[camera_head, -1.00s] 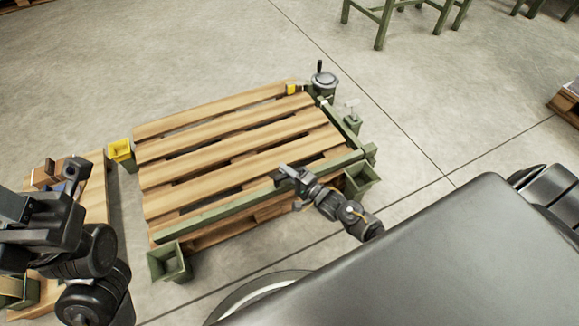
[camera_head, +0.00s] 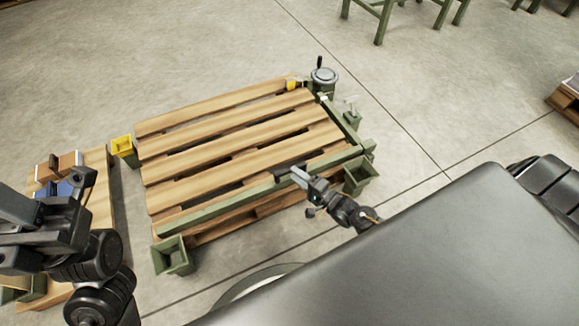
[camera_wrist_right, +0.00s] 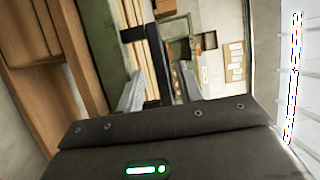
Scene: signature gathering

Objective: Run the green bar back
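The green bar (camera_head: 220,203) lies along the near edge of the wooden pallet (camera_head: 236,142), its right end by the green corner post (camera_head: 361,176). A black piece (camera_head: 286,167) sits on the bar right of its middle. My right gripper (camera_head: 296,171) is at that black piece. In the right wrist view, my right gripper (camera_wrist_right: 158,88) has its fingers spread apart, with a dark upright part between them; contact is unclear. A green strip (camera_wrist_right: 98,40) runs beside the left finger. My left gripper (camera_head: 76,172) is at the left, above a second pallet, its fingers partly hidden.
A yellow-topped post (camera_head: 122,148) stands at the far left pallet corner and a green post (camera_head: 172,256) at the near left. A round grey-topped device (camera_head: 323,78) with a handle is at the far right. Small blocks (camera_head: 58,166) lie on the second pallet.

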